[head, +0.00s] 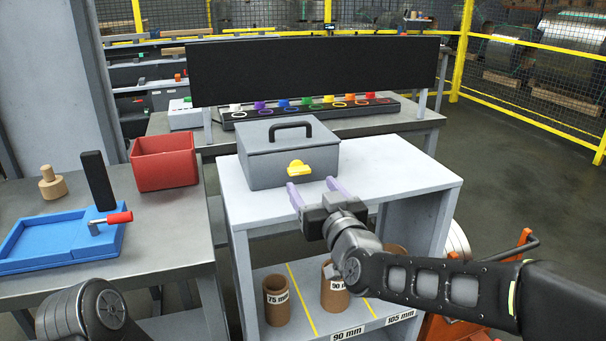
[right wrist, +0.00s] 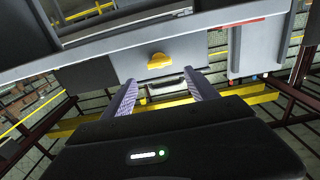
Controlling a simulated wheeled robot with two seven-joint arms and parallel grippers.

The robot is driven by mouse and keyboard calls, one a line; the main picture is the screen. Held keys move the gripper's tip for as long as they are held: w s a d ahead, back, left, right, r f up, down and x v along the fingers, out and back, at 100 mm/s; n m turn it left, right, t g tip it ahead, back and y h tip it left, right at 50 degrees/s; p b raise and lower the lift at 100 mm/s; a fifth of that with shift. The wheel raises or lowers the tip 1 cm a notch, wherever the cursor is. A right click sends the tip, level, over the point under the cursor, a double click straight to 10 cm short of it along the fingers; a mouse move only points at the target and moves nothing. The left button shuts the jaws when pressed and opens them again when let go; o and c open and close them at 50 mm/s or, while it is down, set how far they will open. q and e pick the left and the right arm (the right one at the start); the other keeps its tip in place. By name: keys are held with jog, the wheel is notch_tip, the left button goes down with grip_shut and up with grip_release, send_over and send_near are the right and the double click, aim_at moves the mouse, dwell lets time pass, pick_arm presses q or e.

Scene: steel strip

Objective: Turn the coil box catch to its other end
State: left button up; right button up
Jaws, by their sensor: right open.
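The grey coil box (head: 262,170) stands shut on the light grey cabinet top, with a black handle on its lid. Its yellow catch (head: 299,169) sits on the front face, toward the right. My right gripper (head: 312,187) is open and empty in front of the box, its two pale purple fingers pointing at the front face. The catch also shows in the right wrist view (right wrist: 160,61), beyond and between the fingertips (right wrist: 163,88), with a gap to them. Only a dark joint of my left arm shows at the lower left; its gripper is out of view.
The grey cabinet (head: 405,180) has clear top space right of the box. Brown tubes (head: 277,300) stand on its lower shelf. On the left bench are a red bin (head: 165,162) and a blue tray (head: 45,243). A black panel (head: 310,72) stands behind.

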aim_at(301, 171)
jog(key=x, duration=0.7)
jog(key=shift+f, duration=0.1)
jog(key=c, duration=1.4)
